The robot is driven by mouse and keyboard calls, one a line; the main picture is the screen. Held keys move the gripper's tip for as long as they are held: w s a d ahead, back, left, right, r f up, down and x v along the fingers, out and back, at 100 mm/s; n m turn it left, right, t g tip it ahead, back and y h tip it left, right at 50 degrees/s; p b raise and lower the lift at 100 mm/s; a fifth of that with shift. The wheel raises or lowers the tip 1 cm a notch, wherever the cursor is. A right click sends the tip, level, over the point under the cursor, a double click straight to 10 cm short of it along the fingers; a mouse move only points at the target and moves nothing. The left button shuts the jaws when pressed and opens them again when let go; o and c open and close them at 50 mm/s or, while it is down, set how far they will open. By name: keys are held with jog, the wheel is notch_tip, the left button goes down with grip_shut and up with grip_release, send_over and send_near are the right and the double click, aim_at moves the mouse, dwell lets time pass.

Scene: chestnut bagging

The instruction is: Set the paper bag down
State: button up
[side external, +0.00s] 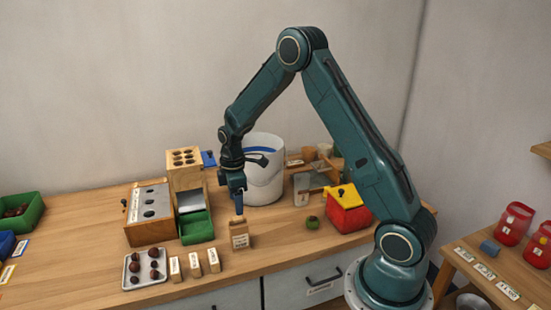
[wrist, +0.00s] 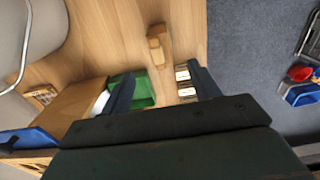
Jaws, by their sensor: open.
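A brown paper bag (side external: 240,238) with a pale label stands upright on the wooden table (side external: 290,235), near its front edge. It also shows in the wrist view (wrist: 158,52), beyond my fingertips. My gripper (side external: 238,208) is open and points down just above the bag's top. In the wrist view its two dark fingers (wrist: 162,90) are wide apart with nothing held between them. I cannot tell in the side view whether a fingertip touches the bag.
Several small labelled packets (side external: 195,264) and a tray of chestnuts (side external: 145,268) lie left of the bag. A green bin (side external: 197,229) stands behind, a white bucket (side external: 265,180) at the back. A red box (side external: 346,213) stands right.

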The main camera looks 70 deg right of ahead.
jog(key=s+a+r+m+t, duration=0.15)
jog(key=s+a+r, duration=0.25)
jog(key=r, duration=0.5)
jog(key=s+a+r+m+t, duration=0.1)
jog(key=s+a+r+m, duration=0.3)
jog(key=r, duration=0.5)
jog(key=s+a+r+m+t, duration=0.1)
jog(key=s+a+r, duration=0.1)
jog(key=s, duration=0.7)
jog(key=s+a+r+m+t, duration=0.2)
jog(key=s+a+r, duration=0.1)
jog(key=s, duration=0.6)
jog(key=shift+a+r, duration=0.15)
jog(key=shift+a, duration=0.4)
